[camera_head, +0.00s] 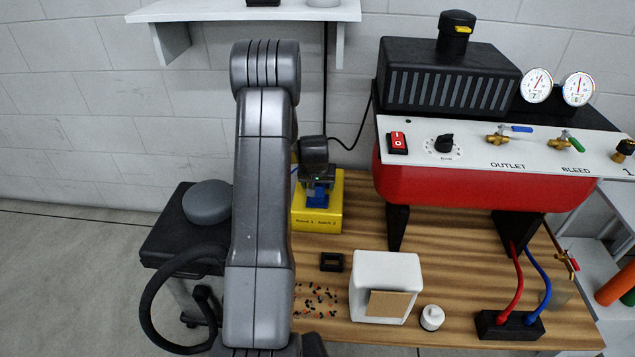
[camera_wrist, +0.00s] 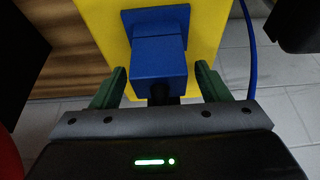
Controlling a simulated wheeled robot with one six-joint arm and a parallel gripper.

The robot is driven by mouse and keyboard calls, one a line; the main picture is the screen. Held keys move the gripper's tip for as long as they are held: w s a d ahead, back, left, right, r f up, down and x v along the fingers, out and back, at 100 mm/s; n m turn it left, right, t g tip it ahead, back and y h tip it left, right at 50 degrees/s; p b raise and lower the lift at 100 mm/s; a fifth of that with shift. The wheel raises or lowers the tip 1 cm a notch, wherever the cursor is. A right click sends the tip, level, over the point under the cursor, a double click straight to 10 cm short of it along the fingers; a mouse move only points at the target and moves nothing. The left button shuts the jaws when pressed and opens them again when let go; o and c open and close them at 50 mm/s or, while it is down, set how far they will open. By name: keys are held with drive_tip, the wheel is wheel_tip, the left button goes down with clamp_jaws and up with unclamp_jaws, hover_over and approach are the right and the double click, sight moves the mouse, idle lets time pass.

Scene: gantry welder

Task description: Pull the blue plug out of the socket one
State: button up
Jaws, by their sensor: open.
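The blue plug (camera_wrist: 158,68) is a square block seated against a blue socket plate (camera_wrist: 150,20) on a yellow box (camera_wrist: 205,30). In the wrist view my gripper (camera_wrist: 160,72) is open, with one green finger on each side of the plug's lower part. Gaps show between the fingers and the plug. In the head view my gripper (camera_head: 318,180) is above the yellow box (camera_head: 318,222), with blue (camera_head: 318,200) showing under it. The box's small label seems to name two sockets. My arm and gripper hide much of the box top.
A red compressor (camera_head: 450,188) with gauges stands right of the box on the wooden table (camera_head: 450,255). A white block (camera_head: 385,272), a small black frame (camera_head: 332,262) and scattered bits (camera_head: 318,300) lie in front. A blue cable (camera_wrist: 249,45) runs beside the box.

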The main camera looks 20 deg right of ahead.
drive_tip(key=c, duration=1.1)
drive_tip(key=shift+r, duration=0.15)
drive_tip(key=shift+r+p, duration=1.6)
drive_tip(key=shift+r, duration=1.2)
